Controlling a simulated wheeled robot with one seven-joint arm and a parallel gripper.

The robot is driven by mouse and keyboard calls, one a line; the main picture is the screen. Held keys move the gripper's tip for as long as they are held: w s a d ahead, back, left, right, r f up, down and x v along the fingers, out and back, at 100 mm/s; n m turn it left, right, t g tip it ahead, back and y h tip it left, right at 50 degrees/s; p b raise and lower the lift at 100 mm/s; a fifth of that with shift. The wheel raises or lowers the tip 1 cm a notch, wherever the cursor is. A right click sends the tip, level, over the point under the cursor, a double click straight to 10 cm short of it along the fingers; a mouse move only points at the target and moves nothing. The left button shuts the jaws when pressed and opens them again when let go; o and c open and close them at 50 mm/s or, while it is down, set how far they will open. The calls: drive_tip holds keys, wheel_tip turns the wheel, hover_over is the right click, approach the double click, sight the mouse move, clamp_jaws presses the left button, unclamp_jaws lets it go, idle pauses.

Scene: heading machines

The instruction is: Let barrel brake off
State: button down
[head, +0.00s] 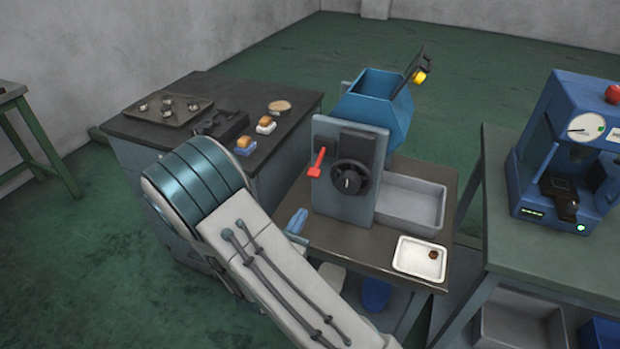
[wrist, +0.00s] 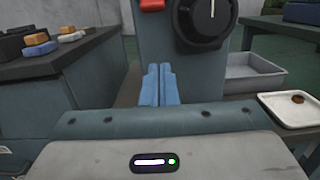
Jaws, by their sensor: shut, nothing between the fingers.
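The tumbling barrel machine (head: 340,195) stands on a dark-topped table, with a blue open barrel (head: 378,103) on top. A red lever (head: 318,162), likely the barrel brake, sticks out on the left of its front face, its handle end low and to the left. A black round knob (head: 350,178) is right of it. In the wrist view the lever's red end (wrist: 152,4) is cut by the top edge. My gripper (wrist: 158,72) has blue fingers, shut together and empty, in front of the machine's face and below the lever, apart from it. It also shows in the head view (head: 297,221).
A grey bin (head: 410,203) and a white tray (head: 419,270) with a small brown piece sit right of the machine. A dark-topped cabinet (head: 160,128) with brushes and a tray stands left. A blue press (head: 560,150) stands on the right table.

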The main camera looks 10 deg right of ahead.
sight(319, 161)
drive_tip(key=shift+w+a, duration=0.1)
drive_tip(key=shift+a, duration=0.05)
drive_tip(key=w+d+r+p, duration=0.3)
drive_tip(key=w+d+r, duration=0.1)
drive_tip(key=w+d, duration=0.1)
drive_tip(key=shift+w+r, duration=0.3)
drive_tip(key=shift+w, duration=0.55)
